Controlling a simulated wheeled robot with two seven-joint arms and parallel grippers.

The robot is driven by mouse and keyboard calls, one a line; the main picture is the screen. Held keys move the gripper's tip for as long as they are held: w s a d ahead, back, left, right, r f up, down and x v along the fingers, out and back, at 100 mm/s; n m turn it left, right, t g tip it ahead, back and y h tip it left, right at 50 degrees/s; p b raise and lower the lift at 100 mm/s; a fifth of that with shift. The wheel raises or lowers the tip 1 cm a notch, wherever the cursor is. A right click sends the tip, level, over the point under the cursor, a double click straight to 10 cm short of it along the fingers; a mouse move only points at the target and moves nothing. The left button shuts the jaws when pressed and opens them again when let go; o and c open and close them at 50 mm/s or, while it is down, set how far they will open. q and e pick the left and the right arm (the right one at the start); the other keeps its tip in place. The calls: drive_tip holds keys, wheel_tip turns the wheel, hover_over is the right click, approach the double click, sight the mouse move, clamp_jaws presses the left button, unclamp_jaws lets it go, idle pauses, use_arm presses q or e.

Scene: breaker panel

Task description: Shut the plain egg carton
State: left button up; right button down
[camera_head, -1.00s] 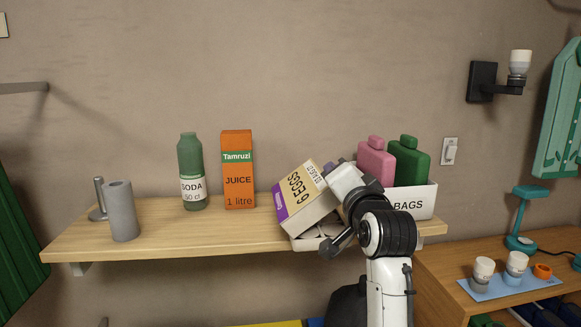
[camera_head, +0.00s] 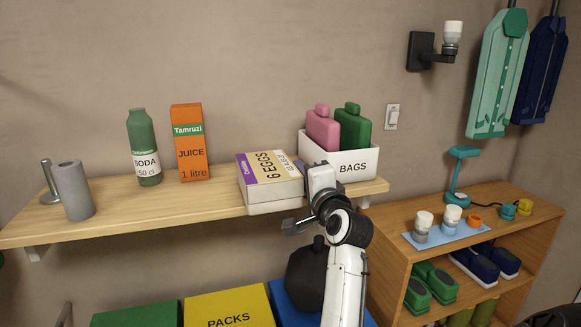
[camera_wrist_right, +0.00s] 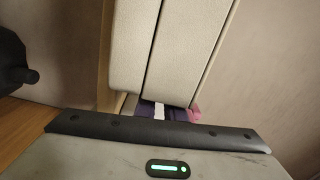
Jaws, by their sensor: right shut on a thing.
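The plain egg carton (camera_head: 270,180), beige with a purple end and "6 EGGS" on its lid, sits on the wooden wall shelf. Its lid lies flat over its base, with only a thin seam between them. In the right wrist view the carton (camera_wrist_right: 132,45) fills the upper middle, and the dark seam runs between its two halves. My right gripper (camera_head: 308,184) is at the carton's right end, shut on it; its fingertips are mostly hidden. My left gripper is not in view.
The white BAGS box (camera_head: 352,165) with pink and green bottles stands close behind my right gripper. The juice carton (camera_head: 190,145), soda bottle (camera_head: 144,150) and grey roll (camera_head: 72,190) stand left on the shelf (camera_head: 120,215). A low cabinet (camera_head: 400,262) is at right.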

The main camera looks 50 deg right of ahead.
drive_tip(key=c, duration=1.8)
unclamp_jaws()
drive_tip(key=shift+f, duration=0.2)
drive_tip(key=shift+c, duration=0.2)
drive_tip(key=shift+r, duration=0.1)
wheel_tip(320, 180, up, 10)
drive_tip(key=shift+p, duration=0.6)
